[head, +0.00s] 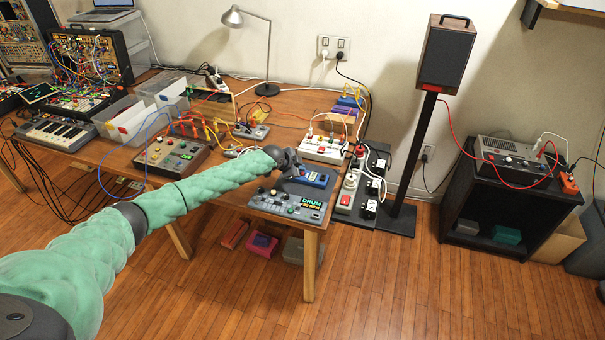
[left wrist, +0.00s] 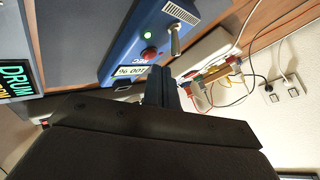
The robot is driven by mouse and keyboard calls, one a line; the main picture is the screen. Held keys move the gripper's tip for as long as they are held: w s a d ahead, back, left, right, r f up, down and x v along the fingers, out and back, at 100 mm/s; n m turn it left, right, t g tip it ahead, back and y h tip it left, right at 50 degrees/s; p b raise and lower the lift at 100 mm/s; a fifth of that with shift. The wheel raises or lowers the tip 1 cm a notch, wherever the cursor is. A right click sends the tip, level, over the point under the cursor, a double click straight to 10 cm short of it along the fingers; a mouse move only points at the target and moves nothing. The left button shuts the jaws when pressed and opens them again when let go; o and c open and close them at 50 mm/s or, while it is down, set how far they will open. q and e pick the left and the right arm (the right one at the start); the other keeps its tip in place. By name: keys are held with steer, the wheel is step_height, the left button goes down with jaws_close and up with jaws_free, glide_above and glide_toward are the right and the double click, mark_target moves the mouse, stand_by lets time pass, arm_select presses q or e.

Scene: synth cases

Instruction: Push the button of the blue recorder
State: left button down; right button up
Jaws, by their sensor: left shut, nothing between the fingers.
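The blue recorder (head: 316,180) lies on the wooden table near its right front corner, and it fills the upper middle of the left wrist view (left wrist: 130,45). In that view its top carries a red round button (left wrist: 148,54), a metal lever (left wrist: 175,40), a pale grille and a small lit display (left wrist: 131,71). My left gripper (head: 296,172) is shut and empty at the recorder's left end. Its closed fingertips (left wrist: 160,74) appear just beside the red button in the wrist view; whether they touch the recorder cannot be told. My right gripper is not in view.
A grey drum machine (head: 284,204) lies in front of the recorder at the table edge. A white box with cables (head: 323,149) stands behind it. A power strip (head: 350,190) and a speaker stand (head: 405,170) are to the right. Several cables cross the table.

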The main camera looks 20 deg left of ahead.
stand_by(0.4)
arm_select(q)
steer(key=shift+f+b, duration=0.45)
steer(key=shift+r, duration=0.5)
stand_by(0.3)
step_height(320, 180, up, 6)
steer(key=p, duration=0.3)
stand_by(0.4)
